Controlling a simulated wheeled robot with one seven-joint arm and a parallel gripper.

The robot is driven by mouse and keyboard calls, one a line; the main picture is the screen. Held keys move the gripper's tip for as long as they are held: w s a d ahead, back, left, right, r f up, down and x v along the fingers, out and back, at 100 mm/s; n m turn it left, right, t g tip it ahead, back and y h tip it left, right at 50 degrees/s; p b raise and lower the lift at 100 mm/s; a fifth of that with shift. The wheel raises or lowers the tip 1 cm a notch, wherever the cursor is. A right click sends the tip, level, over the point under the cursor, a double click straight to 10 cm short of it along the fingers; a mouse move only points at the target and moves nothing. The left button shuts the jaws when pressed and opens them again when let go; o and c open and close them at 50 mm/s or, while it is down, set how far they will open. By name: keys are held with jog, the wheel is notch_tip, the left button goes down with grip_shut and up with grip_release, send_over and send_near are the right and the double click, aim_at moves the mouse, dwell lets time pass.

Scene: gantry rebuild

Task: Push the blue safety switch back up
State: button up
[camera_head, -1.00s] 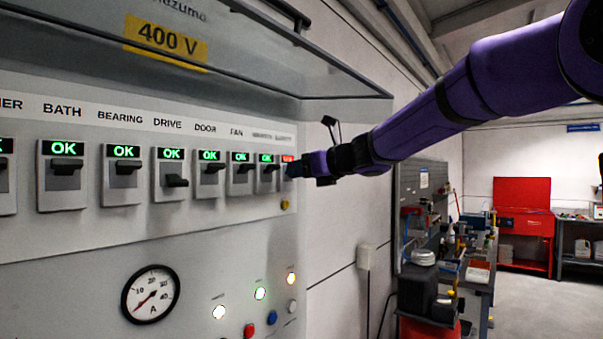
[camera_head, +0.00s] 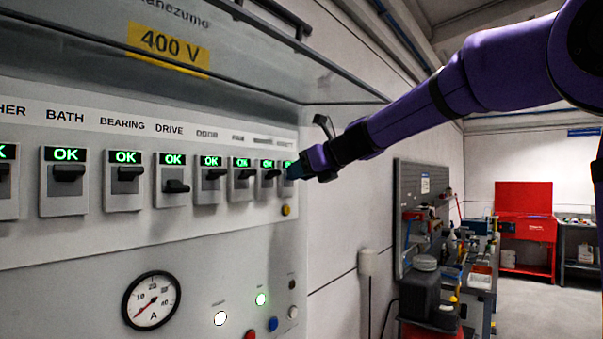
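The last switch (camera_head: 286,186) stands at the right end of the row on the grey panel. Its small display is lit green, partly covered by my gripper. My gripper (camera_head: 296,171) is at the front of this switch, reaching in from the right. A dark blue piece shows at its tip; I cannot tell whether this is the switch's lever or my fingertips. The lever's position is hidden. Whether the fingers are open or shut is too small to tell.
Several other switches, such as the bearing switch (camera_head: 124,180), line the panel with green OK displays. The drive switch (camera_head: 172,186) has its lever lower. A clear cover (camera_head: 270,75) hangs above. Below are a gauge (camera_head: 151,300) and lamps. A workbench (camera_head: 470,290) stands right.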

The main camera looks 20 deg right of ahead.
jog(key=o, duration=0.4)
jog(key=s+d, duration=0.2)
jog(key=s, duration=0.1)
jog(key=s+d, duration=0.3)
jog(key=s, duration=0.1)
jog(key=s+d, duration=0.2)
jog(key=s, duration=0.2)
jog(key=shift+d+r, duration=0.15)
jog(key=shift+r, duration=0.05)
